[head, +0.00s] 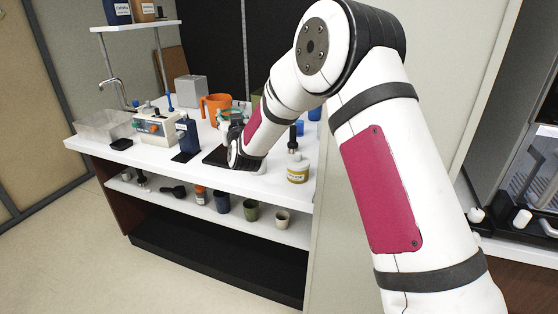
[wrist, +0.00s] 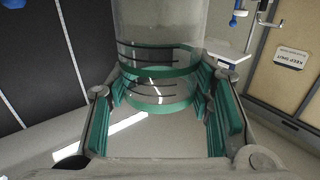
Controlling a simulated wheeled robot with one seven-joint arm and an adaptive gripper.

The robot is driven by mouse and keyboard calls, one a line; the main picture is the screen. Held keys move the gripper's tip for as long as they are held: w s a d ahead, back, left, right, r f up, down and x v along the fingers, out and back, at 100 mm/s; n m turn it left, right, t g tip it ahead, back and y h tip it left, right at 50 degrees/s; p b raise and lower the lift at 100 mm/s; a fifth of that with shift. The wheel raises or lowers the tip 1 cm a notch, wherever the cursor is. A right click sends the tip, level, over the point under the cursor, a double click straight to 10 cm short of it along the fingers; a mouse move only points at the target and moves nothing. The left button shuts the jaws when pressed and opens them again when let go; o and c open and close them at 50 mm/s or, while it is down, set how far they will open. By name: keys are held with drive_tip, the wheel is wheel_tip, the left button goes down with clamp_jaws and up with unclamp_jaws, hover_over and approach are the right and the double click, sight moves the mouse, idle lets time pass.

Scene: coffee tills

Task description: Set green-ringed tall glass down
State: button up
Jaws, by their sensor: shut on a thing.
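The green-ringed tall glass (wrist: 158,82) is clear, with green bands and dark lines around it, and stands between my fingers in the wrist view. My gripper (wrist: 163,92) is shut on it, with a green-padded finger on each side. In the head view my gripper (head: 232,126) is over the white counter (head: 268,182), close to a black mat (head: 216,157). A green rim of the glass (head: 231,112) shows there, mostly hidden by my gripper and wrist. I cannot tell whether its base touches anything.
An orange jug (head: 214,105) stands behind my gripper. A dark blue box (head: 187,137) and a white machine (head: 155,124) are to the left. A yellow-labelled jar (head: 297,171) is near the right front edge. Several cups stand on the lower shelf (head: 230,221).

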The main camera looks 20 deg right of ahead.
drive_tip(key=s+d, duration=0.8)
drive_tip(key=d, duration=0.3)
drive_tip(key=shift+s+d+f, duration=0.1)
drive_tip(key=shift+f, duration=1.8)
drive_tip(key=shift+s+d+f, duration=0.1)
drive_tip(key=shift+d+f, duration=0.05)
drive_tip(key=shift+f, duration=1.8)
drive_tip(key=shift+s+d+f, duration=0.1)
drive_tip(key=shift+f, duration=1.8)
drive_tip(key=shift+b, duration=0.3)
drive_tip(key=shift+f, duration=0.2)
drive_tip(key=o, duration=1.2)
drive_tip(key=shift+o, duration=0.4)
drive_tip(key=shift+r, duration=0.2)
drive_tip(key=s, duration=1.2)
drive_tip(key=shift+d+p, duration=0.15)
drive_tip(key=shift+p, duration=0.15)
